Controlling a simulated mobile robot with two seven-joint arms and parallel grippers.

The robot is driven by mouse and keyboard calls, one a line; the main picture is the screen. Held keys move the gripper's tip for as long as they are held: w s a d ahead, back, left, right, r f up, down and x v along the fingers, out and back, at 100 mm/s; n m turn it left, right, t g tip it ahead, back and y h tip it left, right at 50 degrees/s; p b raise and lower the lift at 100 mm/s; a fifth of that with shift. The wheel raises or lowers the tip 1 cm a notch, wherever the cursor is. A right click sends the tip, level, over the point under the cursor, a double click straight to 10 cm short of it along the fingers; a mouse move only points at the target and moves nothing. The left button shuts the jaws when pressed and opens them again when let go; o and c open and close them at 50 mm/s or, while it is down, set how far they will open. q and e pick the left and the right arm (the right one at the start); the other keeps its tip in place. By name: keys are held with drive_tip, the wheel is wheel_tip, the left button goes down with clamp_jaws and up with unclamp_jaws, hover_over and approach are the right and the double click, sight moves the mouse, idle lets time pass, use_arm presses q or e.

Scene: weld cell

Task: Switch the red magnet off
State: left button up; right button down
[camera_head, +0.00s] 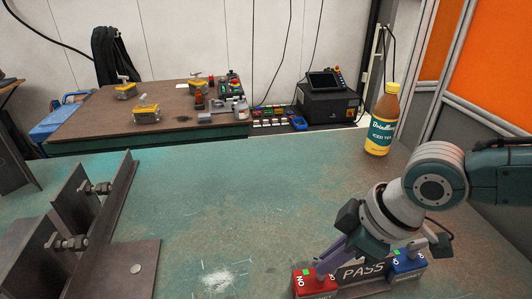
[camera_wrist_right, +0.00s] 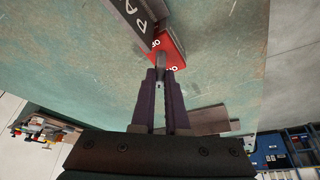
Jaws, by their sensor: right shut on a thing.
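The red magnet (camera_head: 312,287) sits at the near edge of the green table, at the left end of a dark plate marked PASS (camera_head: 364,271). "ON" and a small green mark show on its top. My right gripper (camera_head: 324,264) is at the red magnet, with its purple fingers pointing down at it. In the right wrist view the fingers (camera_wrist_right: 161,78) are shut on the magnet's grey lever (camera_wrist_right: 160,66), in front of the red body (camera_wrist_right: 174,48). The fingers partly hide the lever. My left gripper is in neither view.
A blue magnet (camera_head: 409,262) sits at the plate's right end, close to my right arm. An iced tea bottle (camera_head: 382,120) stands at the far right. Steel angle pieces with bolts (camera_head: 98,210) are at the left. The table's middle is clear.

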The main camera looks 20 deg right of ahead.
drive_tip(key=m+p, duration=0.2)
drive_tip(key=m+h+p, duration=0.1)
drive_tip(key=p, duration=0.1)
drive_tip(key=shift+s+a+r+m, duration=0.15)
drive_tip(key=shift+r+m, duration=0.1)
drive_tip(key=shift+m, duration=0.15)
drive_tip(key=shift+a+m+t+h+p, duration=0.1)
drive_tip(key=shift+m+t+h+p, duration=0.3)
drive_tip(key=shift+m+p, duration=0.45)
drive_tip(key=shift+f+m+h+p, duration=0.15)
drive_tip(key=shift+m+h+p, duration=0.45)
drive_tip(key=shift+m, duration=0.65)
drive_tip(key=shift+f+m+h+p, duration=0.1)
drive_tip(key=shift+m+h+p, duration=0.3)
drive_tip(key=shift+m, duration=1.1)
drive_tip(key=c, duration=1.2)
unclamp_jaws()
drive_tip(key=shift+w, duration=0.2)
drive_tip(key=shift+o, duration=1.4)
drive_tip(key=shift+s, duration=0.1)
